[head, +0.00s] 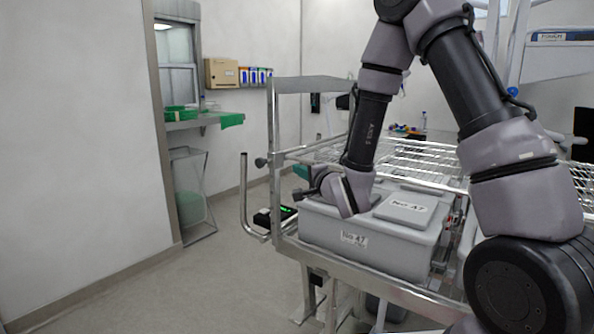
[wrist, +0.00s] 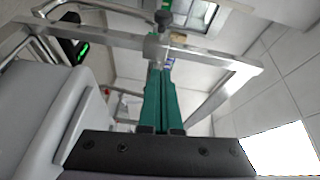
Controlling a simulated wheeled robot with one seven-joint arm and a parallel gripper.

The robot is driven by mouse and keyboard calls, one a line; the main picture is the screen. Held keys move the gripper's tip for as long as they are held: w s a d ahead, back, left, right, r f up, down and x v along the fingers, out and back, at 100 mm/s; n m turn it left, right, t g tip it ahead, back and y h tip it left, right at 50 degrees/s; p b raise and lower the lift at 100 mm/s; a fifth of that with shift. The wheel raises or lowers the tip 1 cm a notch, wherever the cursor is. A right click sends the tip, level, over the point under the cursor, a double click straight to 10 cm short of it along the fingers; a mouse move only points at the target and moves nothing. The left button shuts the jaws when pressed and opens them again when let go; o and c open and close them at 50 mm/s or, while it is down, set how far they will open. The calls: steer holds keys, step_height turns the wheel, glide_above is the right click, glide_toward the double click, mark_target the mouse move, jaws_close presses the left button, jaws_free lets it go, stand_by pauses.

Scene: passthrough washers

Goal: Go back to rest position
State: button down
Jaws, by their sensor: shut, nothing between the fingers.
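My gripper (head: 301,171) is at the left end of the grey lidded box, beside the cart's metal frame. Its green fingers (wrist: 157,70) lie together in the wrist view, shut and empty. They point toward the metal bar of the frame; whether they touch it I cannot tell. My arm reaches down from above, and my wrist hides part of the box lid. The grey box (head: 350,240), labelled No 47, sits on the metal cart. It also shows as a grey surface at the left of the wrist view (wrist: 25,110).
The metal cart frame (head: 272,120) rises beside my gripper, with a curved handle (head: 244,195) at its left. A black device with a green display (head: 275,215) is close by. A wire rack (head: 430,157) lies behind the box. The floor (head: 190,285) at the left is clear.

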steer(key=s+d+r+n+g+h, duration=0.25)
steer(key=d+r+h, duration=0.35)
steer(key=d+r, duration=0.7)
steer(key=s+d+r+n+g, duration=0.1)
steer(key=s+d, duration=0.4)
steer(key=s, duration=0.6)
steer(key=s+d+r+n+g, duration=0.2)
steer(key=s+d+n+g, duration=0.2)
steer(key=s, duration=0.8)
steer(key=shift+s+d+g, duration=0.3)
steer(key=shift+d+g, duration=0.25)
steer(key=shift+d, duration=0.1)
